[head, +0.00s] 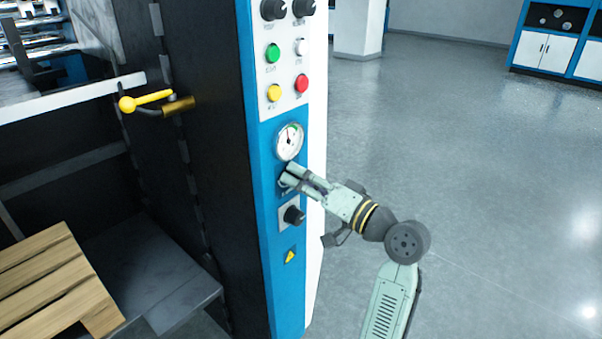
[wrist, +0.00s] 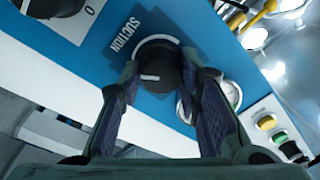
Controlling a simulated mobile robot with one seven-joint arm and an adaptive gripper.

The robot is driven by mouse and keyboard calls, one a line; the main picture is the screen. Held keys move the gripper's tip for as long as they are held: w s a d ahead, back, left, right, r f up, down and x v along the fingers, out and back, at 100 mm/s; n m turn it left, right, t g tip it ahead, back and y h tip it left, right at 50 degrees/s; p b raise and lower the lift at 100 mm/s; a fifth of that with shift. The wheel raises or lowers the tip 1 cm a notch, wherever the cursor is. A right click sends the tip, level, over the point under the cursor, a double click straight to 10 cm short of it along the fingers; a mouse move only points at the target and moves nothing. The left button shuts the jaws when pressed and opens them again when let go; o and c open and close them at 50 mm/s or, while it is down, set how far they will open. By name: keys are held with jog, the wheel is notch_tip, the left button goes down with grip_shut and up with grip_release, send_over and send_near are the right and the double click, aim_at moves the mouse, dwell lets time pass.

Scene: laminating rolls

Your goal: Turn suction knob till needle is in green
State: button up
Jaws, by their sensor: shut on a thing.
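The suction knob (wrist: 157,72) is round and black with a white pointer mark, below the printed word SUCTION in the wrist view. My gripper (wrist: 160,76) has one finger on each side of it and is shut on it. In the head view my gripper (head: 289,180) hides the knob on the blue panel. The round white gauge (head: 288,142) is just above my gripper. Its dark needle seems to point roughly upward, with a green mark at the upper right of the dial; the exact reading is too small to tell. In the wrist view the gauge is partly hidden by the right finger.
Another black knob (head: 294,215) is just below my gripper. Green, yellow and red buttons (head: 301,84) are above the gauge. A yellow-handled lever (head: 150,100) sticks out at the left. A wooden pallet (head: 50,280) is lower left. Open floor (head: 480,190) lies to the right.

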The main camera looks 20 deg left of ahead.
jog(key=shift+m+p, duration=0.3)
jog(key=shift+m, duration=0.2)
jog(key=o, duration=1.1)
jog(key=shift+o, duration=0.2)
jog(key=v, duration=1.2)
jog(key=shift+s+d, duration=0.1)
jog(key=shift+s, duration=0.05)
